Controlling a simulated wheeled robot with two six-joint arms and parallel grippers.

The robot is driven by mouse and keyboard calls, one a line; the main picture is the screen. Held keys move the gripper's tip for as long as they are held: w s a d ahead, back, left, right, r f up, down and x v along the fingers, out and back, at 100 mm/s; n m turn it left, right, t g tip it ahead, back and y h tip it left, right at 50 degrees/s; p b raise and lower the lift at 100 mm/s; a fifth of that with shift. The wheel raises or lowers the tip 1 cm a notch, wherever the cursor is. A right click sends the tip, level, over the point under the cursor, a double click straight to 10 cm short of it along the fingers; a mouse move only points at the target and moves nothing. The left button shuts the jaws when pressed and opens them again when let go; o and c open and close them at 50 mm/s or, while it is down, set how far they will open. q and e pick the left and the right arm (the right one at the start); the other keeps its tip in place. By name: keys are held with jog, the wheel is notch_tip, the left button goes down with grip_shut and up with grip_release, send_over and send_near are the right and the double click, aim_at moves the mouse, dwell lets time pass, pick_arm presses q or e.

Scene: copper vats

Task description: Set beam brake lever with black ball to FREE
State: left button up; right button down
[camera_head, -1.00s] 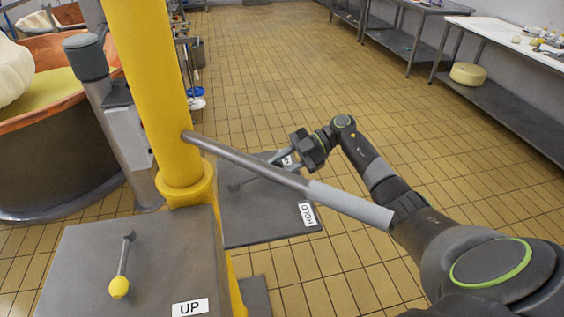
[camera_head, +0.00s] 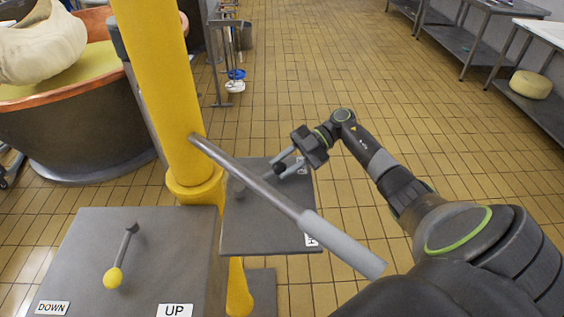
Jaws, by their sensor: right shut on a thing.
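Another white label (camera_head: 311,240) at the plate's near right corner is partly hidden by the long bar. My left gripper is not in view.
A long grey-handled bar (camera_head: 340,245) slants from the yellow column (camera_head: 160,90) across the plate, close to my right arm. A nearer box (camera_head: 150,250) carries a yellow-ball lever (camera_head: 113,278) with DOWN and UP labels. A copper vat (camera_head: 75,130) stands left.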

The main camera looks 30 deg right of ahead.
jog(key=shift+w+r, duration=0.1)
jog(key=shift+r, duration=0.05)
jog(key=c, duration=1.1)
grip_release()
jog(key=b+v, duration=0.6)
jog(key=v, duration=1.1)
jog(key=shift+d, duration=0.2)
jog(key=shift+d, duration=0.1)
